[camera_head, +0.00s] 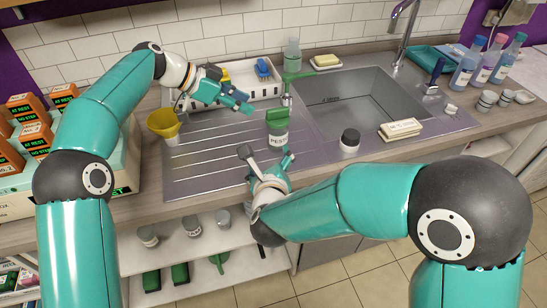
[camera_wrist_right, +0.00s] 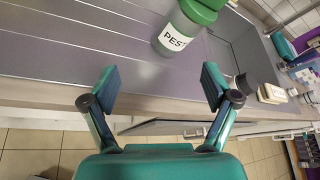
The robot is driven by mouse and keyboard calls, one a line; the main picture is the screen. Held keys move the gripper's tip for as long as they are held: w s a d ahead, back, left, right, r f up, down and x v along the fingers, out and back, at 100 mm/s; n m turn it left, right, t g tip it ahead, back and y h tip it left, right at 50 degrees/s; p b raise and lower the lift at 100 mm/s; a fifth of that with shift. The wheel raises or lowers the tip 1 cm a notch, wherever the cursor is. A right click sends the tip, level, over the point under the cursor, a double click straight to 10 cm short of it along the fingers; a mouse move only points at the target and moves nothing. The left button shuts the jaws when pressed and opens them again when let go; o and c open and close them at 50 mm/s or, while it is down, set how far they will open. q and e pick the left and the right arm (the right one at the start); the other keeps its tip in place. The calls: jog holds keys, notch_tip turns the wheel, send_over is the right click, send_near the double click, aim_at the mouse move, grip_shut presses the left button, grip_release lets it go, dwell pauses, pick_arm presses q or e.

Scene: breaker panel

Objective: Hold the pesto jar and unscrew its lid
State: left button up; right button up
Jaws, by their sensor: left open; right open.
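The pesto jar (camera_head: 278,137) stands upright on the metal drainboard, left of the sink, with a white label and a green lid (camera_head: 278,117) on top. In the right wrist view the jar (camera_wrist_right: 174,39) shows beyond the fingertips, with part of its lid (camera_wrist_right: 200,10) at the top edge. My left gripper (camera_head: 243,102) is open and empty, above the drainboard to the upper left of the jar. My right gripper (camera_head: 268,157) is open and empty, in front of the jar near the counter's front edge; in the right wrist view its two fingers (camera_wrist_right: 157,88) are spread apart, with nothing between them.
Right of the jar are a dark-lidded jar (camera_head: 350,141), a sponge-like block (camera_head: 400,129) and the sink basin (camera_head: 350,98). A yellow funnel (camera_head: 163,122) stands at the left. A white rack (camera_head: 262,88) is behind. The drainboard (camera_head: 215,155) left of the jar is clear.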

aim_at(278, 134)
jog(key=m, duration=0.2)
jog(key=r+m+h, duration=0.1)
jog(key=m, duration=0.2)
jog(key=shift+w+d, duration=0.1)
jog(key=m, duration=0.3)
jog(key=shift+w+d+h, duration=0.15)
jog(key=shift+d+h, duration=0.05)
jog(key=shift+h, duration=0.2)
jog(key=x, duration=1.6)
jog(key=shift+w+f, duration=0.2)
jog(key=shift+f, duration=0.2)
jog(key=c, duration=1.3)
jog(key=o, duration=1.3)
jog(key=shift+c, duration=0.2)
